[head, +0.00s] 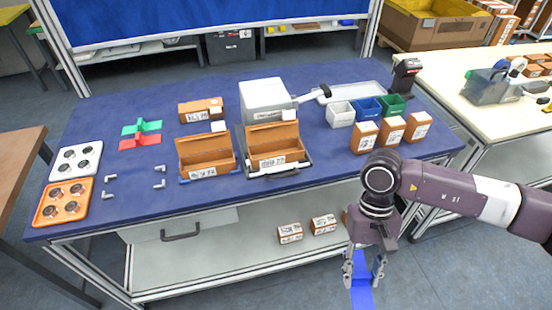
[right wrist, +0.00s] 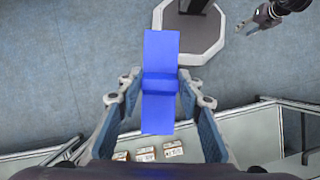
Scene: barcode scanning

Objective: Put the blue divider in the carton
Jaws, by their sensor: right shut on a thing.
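The blue divider (right wrist: 161,85) is between the fingers of my right gripper (right wrist: 160,100), which is shut on it. In the head view my right gripper (head: 365,268) points down in front of the table's front edge, with part of the blue divider (head: 362,293) below its fingers. Two open cartons stand on the blue table: a left one (head: 207,172) and a right one (head: 279,163). The inner floors are only partly visible. What looks like my left gripper (right wrist: 264,17) shows small at the top right of the right wrist view, its jaws unclear.
Green (head: 141,127) and red (head: 140,142) dividers lie at the table's left. Orange (head: 62,203) and white (head: 76,160) trays are at the far left. A grey device (head: 264,94), small bins (head: 367,108) and closed cartons (head: 391,130) stand behind and right.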

